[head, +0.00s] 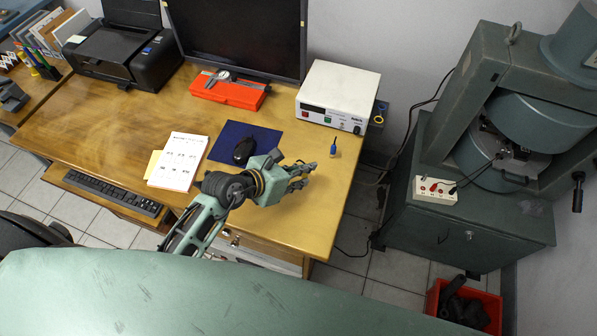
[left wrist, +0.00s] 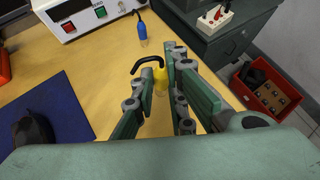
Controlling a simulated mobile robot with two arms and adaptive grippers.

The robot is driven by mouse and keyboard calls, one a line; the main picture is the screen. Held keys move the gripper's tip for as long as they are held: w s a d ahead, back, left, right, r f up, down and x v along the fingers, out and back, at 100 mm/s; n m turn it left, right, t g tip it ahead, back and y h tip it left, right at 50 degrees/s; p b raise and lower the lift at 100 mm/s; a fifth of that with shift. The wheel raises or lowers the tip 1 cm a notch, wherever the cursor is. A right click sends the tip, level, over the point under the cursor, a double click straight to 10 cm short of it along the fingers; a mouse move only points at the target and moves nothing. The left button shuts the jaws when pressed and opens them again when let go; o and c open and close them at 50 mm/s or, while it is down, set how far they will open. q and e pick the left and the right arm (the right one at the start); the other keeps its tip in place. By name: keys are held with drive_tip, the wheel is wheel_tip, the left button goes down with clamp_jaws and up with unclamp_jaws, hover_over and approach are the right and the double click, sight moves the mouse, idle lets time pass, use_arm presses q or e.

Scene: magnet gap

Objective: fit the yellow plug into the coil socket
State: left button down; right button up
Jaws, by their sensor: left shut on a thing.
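The yellow plug (left wrist: 161,78) has a black cable stub curling from its top, and it stands between the fingers of my left gripper (left wrist: 160,75), which is shut on it. In the head view my left gripper (head: 303,176) is over the right end of the desk, and I cannot make out the plug there. The coil socket appears to be on the white terminal box (head: 437,190), which sits on the green magnet cabinet and has red and black leads. That box also shows at the top of the left wrist view (left wrist: 214,20). My right gripper is not in view.
A blue plug (head: 333,147) stands on the desk (head: 310,215) just beyond my left gripper. A white power supply (head: 338,96) is behind it. A gap with hanging cables separates the desk from the magnet cabinet (head: 480,230). A red crate (head: 490,312) is on the floor.

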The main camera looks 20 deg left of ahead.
use_arm(q)
drive_tip(key=w, duration=0.1)
drive_tip(key=a+f, duration=0.1)
drive_tip(key=w, duration=0.1)
drive_tip(key=shift+w+a+f, duration=0.25)
drive_tip(key=shift+w+f, duration=0.1)
drive_tip(key=shift+f, duration=2.1)
drive_tip(key=c, duration=1.8)
unclamp_jaws()
drive_tip(key=shift+f, duration=0.1)
drive_tip(key=shift+o, duration=0.2)
